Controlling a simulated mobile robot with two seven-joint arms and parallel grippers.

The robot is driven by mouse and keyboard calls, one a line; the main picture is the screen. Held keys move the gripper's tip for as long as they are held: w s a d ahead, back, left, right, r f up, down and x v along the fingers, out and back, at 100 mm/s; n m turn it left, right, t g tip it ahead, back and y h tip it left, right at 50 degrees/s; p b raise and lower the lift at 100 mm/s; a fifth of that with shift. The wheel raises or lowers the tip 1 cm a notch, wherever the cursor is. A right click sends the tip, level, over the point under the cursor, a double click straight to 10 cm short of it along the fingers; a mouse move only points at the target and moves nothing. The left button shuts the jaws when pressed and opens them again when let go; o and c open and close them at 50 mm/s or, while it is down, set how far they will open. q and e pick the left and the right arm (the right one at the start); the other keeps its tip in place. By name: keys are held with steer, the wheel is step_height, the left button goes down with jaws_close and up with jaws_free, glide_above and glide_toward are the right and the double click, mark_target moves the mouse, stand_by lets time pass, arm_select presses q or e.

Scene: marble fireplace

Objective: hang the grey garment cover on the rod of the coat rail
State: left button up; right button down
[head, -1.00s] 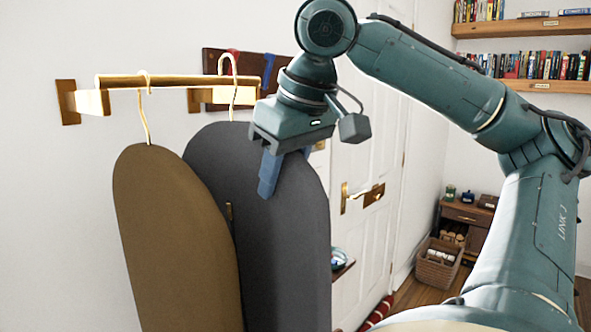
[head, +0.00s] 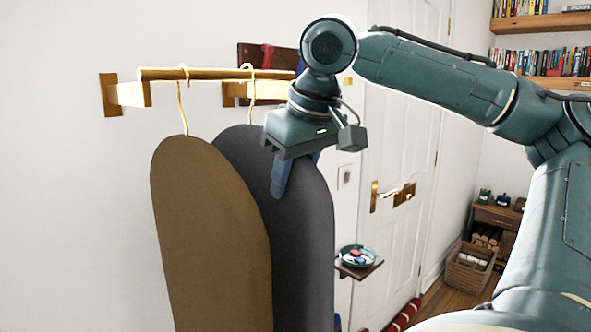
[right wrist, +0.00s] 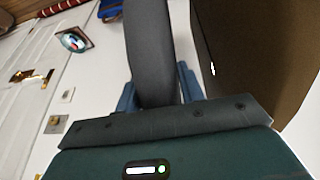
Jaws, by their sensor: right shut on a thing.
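The grey garment cover (head: 305,240) hangs upright behind and to the right of the brown cover. My right gripper (head: 284,178) is shut on its upper part, and in the right wrist view the grey cover (right wrist: 150,45) runs between the fingers (right wrist: 158,92). Its white hook (head: 250,84) is at the gold rod (head: 205,74) of the coat rail, with its top just above the rod. The hook appears to be over the rod; whether it bears the weight I cannot tell. My left gripper is not in view.
A brown garment cover (head: 210,230) hangs on the rod by its gold hook, close to the grey one. A dark wall board (head: 258,56) is behind the rail. A small shelf with a dish (head: 357,257) and a white door (head: 400,130) are to the right.

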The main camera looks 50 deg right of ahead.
steer(key=shift+f, duration=0.4)
